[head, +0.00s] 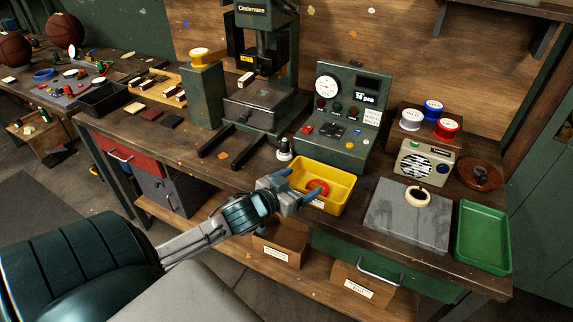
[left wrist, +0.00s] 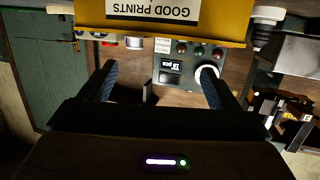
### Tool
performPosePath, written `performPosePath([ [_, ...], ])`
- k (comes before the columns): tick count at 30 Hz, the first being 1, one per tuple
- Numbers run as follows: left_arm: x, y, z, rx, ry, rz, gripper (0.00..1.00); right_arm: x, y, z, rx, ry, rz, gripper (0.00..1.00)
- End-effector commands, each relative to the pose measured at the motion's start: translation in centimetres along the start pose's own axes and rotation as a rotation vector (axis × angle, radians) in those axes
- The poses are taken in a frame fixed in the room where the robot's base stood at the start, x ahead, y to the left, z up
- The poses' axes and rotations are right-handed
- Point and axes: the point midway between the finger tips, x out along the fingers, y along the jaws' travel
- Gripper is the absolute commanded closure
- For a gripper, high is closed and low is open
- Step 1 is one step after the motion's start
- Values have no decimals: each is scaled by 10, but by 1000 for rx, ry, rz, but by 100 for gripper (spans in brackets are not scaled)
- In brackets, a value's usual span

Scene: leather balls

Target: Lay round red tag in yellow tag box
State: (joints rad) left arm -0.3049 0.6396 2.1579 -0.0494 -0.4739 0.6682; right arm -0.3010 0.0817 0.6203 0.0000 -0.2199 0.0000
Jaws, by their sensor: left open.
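The round red tag (head: 318,187) lies inside the yellow tag box (head: 338,204), near the box's front wall. The box stands at the front of the bench. My left gripper (head: 305,184) is open at the box's front left, with its blue fingertips apart near the rim and the tag. Nothing shows held between the fingers. In the left wrist view, both fingers of my left gripper (left wrist: 158,78) are spread. There the yellow box (left wrist: 115,12) fills the top, its label reading GOOD PRINTS upside down, and the tag does not show. My right gripper is not in view.
A control box (head: 345,112) stands behind the yellow box, and a press (head: 262,108) stands to its left. A small black-and-white knob-like object (head: 284,150) is close behind. To the right are a grey slab (head: 395,225) with a cream ring (head: 409,202) and a green tray (head: 483,240).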

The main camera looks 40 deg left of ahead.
Motion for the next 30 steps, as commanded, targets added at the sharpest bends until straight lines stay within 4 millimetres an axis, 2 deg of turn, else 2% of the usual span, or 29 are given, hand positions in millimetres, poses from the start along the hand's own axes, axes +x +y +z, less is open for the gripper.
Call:
performPosePath([
  [3, -20, 0, 0, 6, -3, 3, 16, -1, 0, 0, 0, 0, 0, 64],
  [6, -32, 0, 0, 5, -3, 1, 16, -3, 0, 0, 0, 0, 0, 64],
  [12, -47, 0, -1, 2, -1, 1, 16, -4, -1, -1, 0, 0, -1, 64],
  [30, -51, 0, -1, -1, 1, 1, 16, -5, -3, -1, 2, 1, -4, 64],
])
